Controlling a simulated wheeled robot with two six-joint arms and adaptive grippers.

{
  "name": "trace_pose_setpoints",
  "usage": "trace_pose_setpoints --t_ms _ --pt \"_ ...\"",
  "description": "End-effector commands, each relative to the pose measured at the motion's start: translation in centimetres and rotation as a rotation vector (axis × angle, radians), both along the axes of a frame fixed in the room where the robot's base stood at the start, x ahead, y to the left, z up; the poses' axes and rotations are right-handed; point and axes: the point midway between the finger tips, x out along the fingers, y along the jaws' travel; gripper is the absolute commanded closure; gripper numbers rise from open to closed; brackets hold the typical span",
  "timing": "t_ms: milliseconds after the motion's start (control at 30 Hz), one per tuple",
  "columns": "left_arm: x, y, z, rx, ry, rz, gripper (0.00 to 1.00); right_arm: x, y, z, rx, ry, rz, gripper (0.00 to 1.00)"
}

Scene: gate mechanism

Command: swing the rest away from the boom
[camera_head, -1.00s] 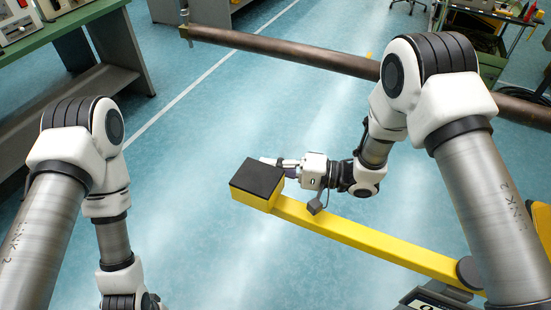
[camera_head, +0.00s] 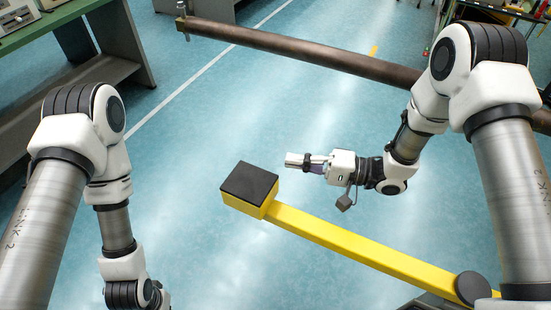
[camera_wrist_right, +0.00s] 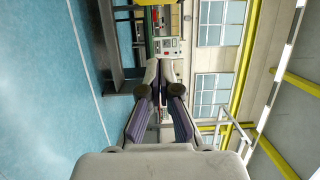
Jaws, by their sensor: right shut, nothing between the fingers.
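The rest is a yellow arm (camera_head: 350,245) with a black pad (camera_head: 250,180) on the block at its left end. It runs down to the right to a dark round pivot (camera_head: 472,287) in the head view. The boom is a long brown pipe (camera_head: 310,54) across the back, well apart from the pad in the picture. My right gripper (camera_head: 288,160) points left, just beyond and to the right of the pad, with floor showing between them. It is shut and empty; its closed fingers also show in the right wrist view (camera_wrist_right: 160,72). My left gripper is out of frame.
A green-topped bench (camera_head: 60,25) stands at the upper left. A cart with items (camera_head: 500,15) is at the upper right. Blue floor (camera_head: 200,130) lies open between the boom and the rest. My left arm fills the lower left.

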Motion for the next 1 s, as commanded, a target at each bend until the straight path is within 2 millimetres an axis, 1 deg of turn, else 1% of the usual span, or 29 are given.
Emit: trace_pose_setpoints --t_ms 33,100,200,300,833,900,1000 --pt "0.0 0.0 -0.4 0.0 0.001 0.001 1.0 -0.1 -1.1 -0.1 0.002 0.001 -0.006 1.0" --pt "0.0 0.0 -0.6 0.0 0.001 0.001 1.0 -0.5 -2.4 -0.1 0.003 -0.001 -0.006 1.0" --pt "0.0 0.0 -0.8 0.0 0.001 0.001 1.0 -0.9 -3.8 0.0 0.002 -0.001 -0.004 1.0" --pt "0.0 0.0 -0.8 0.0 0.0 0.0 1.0 -1.1 -4.4 0.1 0.001 -0.001 -0.002 1.0" --pt "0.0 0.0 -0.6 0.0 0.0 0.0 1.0 -1.1 -4.5 0.3 0.0 -0.002 -0.002 1.0" --pt "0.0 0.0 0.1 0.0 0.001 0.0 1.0 -1.1 -4.5 1.1 0.0 -0.002 -0.002 1.0" --pt "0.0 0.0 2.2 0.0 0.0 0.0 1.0 -1.1 -4.5 3.2 0.0 -0.002 -0.002 1.0"
